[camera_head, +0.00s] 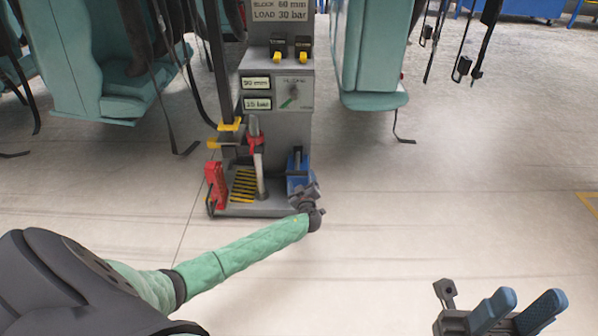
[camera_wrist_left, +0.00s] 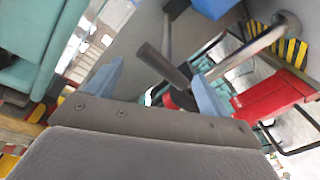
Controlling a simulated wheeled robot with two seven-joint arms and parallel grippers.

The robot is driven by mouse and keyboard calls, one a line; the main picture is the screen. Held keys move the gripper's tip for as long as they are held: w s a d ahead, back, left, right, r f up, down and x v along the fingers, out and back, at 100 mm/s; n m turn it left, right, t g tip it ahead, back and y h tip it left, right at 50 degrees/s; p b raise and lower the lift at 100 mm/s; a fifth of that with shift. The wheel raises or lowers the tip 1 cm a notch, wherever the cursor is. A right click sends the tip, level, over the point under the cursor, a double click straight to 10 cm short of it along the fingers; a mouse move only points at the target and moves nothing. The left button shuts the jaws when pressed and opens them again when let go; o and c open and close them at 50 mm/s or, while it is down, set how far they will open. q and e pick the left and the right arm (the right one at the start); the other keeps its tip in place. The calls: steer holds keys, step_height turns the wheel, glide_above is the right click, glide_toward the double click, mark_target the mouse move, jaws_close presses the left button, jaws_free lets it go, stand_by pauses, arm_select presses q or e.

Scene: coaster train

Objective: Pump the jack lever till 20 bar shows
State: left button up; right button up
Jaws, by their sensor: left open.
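The grey jack stand (camera_head: 297,128) stands ahead of me in the head view. Its upper small display (camera_head: 256,83) reads 90 mm and its lower one (camera_head: 257,104) appears to read 15 bar. My left gripper (camera_head: 300,186) is at the stand's lower right, beside its base. In the left wrist view my left gripper (camera_wrist_left: 155,74) is open, and a dark grey bar grip, seemingly the jack lever (camera_wrist_left: 158,62), lies between its blue fingers. I cannot tell whether they touch it. My right gripper (camera_head: 520,312) is open and empty at the lower right, above the floor.
A sign (camera_head: 280,10) reads block 60 mm, load 30 bar. A silver post (camera_head: 260,172) with a red collar and a red block (camera_head: 215,184) stand on the base's left. Teal seats (camera_head: 372,55) hang on both sides. The floor at right is clear.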

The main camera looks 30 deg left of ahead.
mark_target(297, 163)
arm_select(q)
steer(key=shift+b+x, duration=0.75)
steer(key=shift+x, duration=3.05)
steer(key=c, duration=1.2)
